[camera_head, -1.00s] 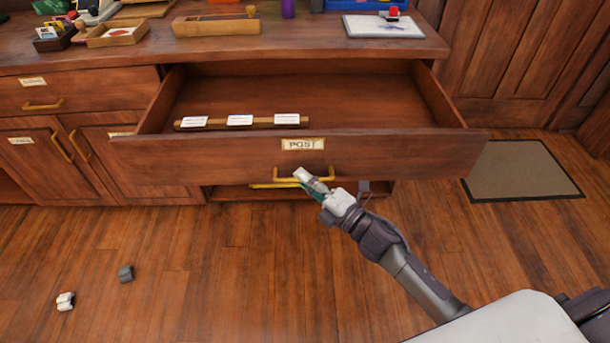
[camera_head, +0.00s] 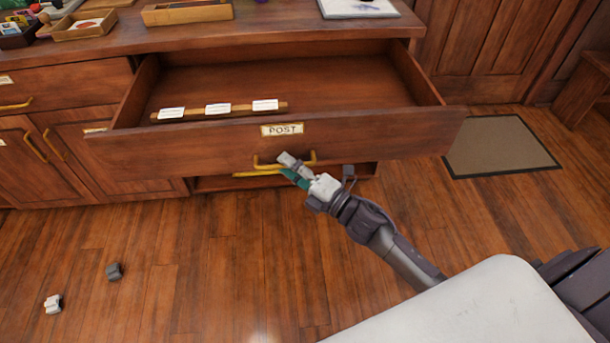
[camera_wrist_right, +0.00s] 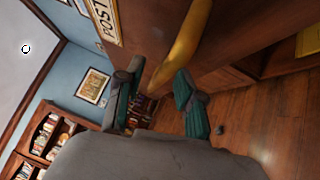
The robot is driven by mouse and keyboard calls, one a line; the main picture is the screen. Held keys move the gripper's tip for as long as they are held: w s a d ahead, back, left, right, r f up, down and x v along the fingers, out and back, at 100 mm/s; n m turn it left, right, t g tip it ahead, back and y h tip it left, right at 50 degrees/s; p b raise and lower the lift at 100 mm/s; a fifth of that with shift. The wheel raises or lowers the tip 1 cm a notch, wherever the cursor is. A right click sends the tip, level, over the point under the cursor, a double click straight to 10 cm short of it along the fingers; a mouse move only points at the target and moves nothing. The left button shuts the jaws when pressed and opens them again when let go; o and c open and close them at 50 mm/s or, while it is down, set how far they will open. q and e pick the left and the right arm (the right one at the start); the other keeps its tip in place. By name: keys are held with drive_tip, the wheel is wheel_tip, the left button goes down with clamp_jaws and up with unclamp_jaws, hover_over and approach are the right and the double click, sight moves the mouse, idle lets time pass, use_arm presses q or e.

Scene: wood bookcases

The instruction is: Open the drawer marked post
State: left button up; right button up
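The drawer marked POST (camera_head: 275,148) is pulled well out of the wooden counter. Its label (camera_head: 282,130) is on the front, above a yellow bar handle (camera_head: 313,158). My right gripper (camera_head: 288,168) is at the left half of the handle. In the right wrist view its two teal-and-grey fingers (camera_wrist_right: 158,88) stand apart, with the yellow handle (camera_wrist_right: 184,45) running between and past them. A gap shows beside the bar, and I see no clear grip. My left gripper is not in view.
Inside the drawer lies a wooden strip (camera_head: 220,111) with white cards. Trays (camera_head: 88,25) stand on the counter top. A mat (camera_head: 500,146) lies at right. Two small grey and white objects (camera_head: 114,271) are on the mostly clear floor.

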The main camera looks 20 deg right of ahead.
drive_tip(key=v, duration=1.1)
drive_tip(key=shift+s, duration=0.2)
drive_tip(key=shift+d, duration=0.1)
